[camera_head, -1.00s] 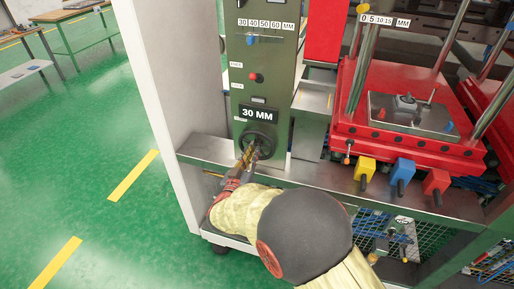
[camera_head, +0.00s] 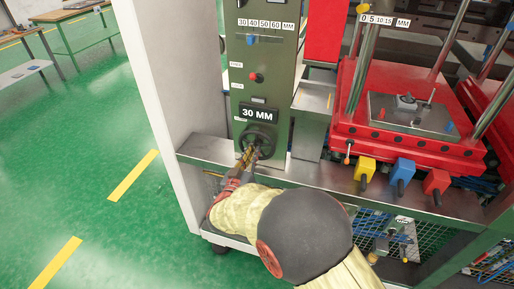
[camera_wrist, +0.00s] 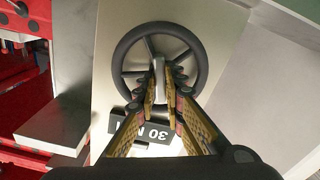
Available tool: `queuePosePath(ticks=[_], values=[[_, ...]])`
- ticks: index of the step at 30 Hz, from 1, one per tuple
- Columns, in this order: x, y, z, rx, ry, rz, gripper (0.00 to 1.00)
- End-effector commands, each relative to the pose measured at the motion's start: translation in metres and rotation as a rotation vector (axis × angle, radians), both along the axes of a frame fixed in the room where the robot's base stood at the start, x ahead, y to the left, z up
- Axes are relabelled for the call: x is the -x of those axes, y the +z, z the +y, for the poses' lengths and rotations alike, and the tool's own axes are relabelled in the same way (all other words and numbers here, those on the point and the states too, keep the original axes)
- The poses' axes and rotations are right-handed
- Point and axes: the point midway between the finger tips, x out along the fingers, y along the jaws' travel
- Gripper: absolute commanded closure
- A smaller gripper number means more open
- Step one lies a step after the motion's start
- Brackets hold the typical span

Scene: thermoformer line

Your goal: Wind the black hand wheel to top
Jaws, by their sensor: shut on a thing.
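The black hand wheel (camera_head: 259,136) is mounted on the green panel, just below a black plate reading "30 MM" (camera_head: 258,113). In the wrist view the wheel (camera_wrist: 118,62) shows as a spoked ring, with a pale grip piece (camera_wrist: 159,80) between my fingertips. My gripper (camera_head: 249,155) reaches the lower part of the wheel from below in the head view. In the wrist view my gripper (camera_wrist: 160,90) is shut on that grip piece, one finger on each side. The fingers hide part of the wheel and of the plate.
Above the plate are a red knob (camera_head: 256,77) and a blue pointer (camera_head: 251,40) under a scale of 30 to 60 MM. A metal ledge (camera_head: 210,150) runs below the panel. A red press (camera_head: 400,140) and yellow, blue and red blocks stand to the right.

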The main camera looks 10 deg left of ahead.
Motion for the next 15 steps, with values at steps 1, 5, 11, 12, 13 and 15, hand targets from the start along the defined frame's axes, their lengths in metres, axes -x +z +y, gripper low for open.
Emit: queuePosePath(ticks=[1,5,11,12,13,15], values=[[0.0003,-0.0003,0.0004,0.001,0.001,0.0,1.0],[0.0003,0.0002,0.0005,0.008,0.001,0.001,1.0],[0.0003,0.0014,0.0004,0.063,0.002,0.007,1.0],[0.0003,0.0014,0.0004,0.076,0.002,0.008,1.0],[0.0003,0.0015,0.0004,0.085,0.002,0.008,1.0],[0.0003,0.0016,0.0005,0.107,0.002,0.01,1.0]])
